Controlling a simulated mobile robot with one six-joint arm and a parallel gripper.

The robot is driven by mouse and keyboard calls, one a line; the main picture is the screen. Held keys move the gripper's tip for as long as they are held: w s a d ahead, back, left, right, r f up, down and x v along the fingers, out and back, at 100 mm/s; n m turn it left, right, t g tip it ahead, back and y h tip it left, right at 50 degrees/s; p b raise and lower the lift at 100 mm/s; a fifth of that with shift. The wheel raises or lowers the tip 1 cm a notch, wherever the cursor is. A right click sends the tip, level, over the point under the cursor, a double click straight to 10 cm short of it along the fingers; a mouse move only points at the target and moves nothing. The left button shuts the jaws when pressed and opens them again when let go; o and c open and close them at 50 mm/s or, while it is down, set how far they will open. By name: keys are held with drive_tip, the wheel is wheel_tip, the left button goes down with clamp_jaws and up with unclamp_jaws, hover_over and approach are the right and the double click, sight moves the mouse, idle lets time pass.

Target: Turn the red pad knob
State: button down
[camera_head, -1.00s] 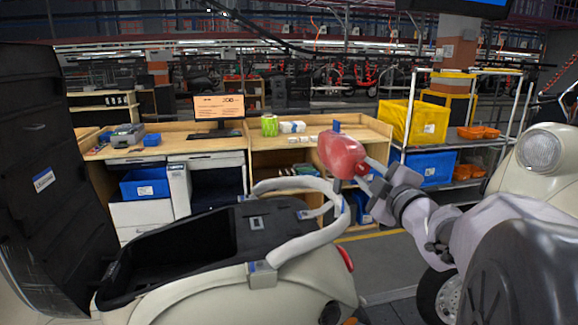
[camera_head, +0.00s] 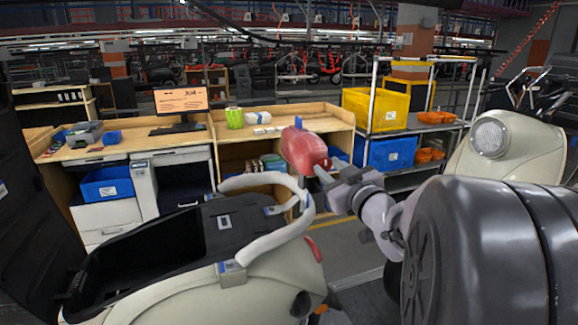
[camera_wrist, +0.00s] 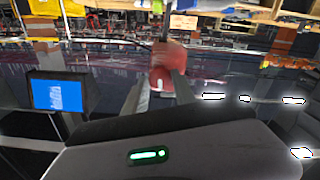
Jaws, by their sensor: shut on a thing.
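The red pad (camera_head: 303,150) is a glossy rounded block with a small blue piece at its top. In the head view it appears tilted above and behind the scooter's pale grab rail. My gripper (camera_head: 322,174) is shut at the pad's lower right end, where the knob is hardly visible. In the wrist view, the blurred red pad (camera_wrist: 168,62) is between the tips of my gripper's two fingers (camera_wrist: 160,90). I cannot tell what supports the pad from below.
A cream scooter body (camera_head: 270,265) with a pale grab rail (camera_head: 282,233) stands just below the pad. A wooden workbench (camera_head: 325,115) and a shelf with a yellow bin (camera_head: 375,108) are behind. Another cream scooter (camera_head: 520,150) stands at right, with floor between.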

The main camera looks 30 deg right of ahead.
drive_tip(key=shift+m, duration=0.5)
drive_tip(key=c, duration=1)
unclamp_jaws()
drive_tip(key=shift+s, duration=0.1)
drive_tip(key=p+v, duration=0.1)
drive_tip(key=v, duration=1.6)
drive_tip(key=shift+s+a, duration=0.1)
drive_tip(key=shift+a, duration=0.05)
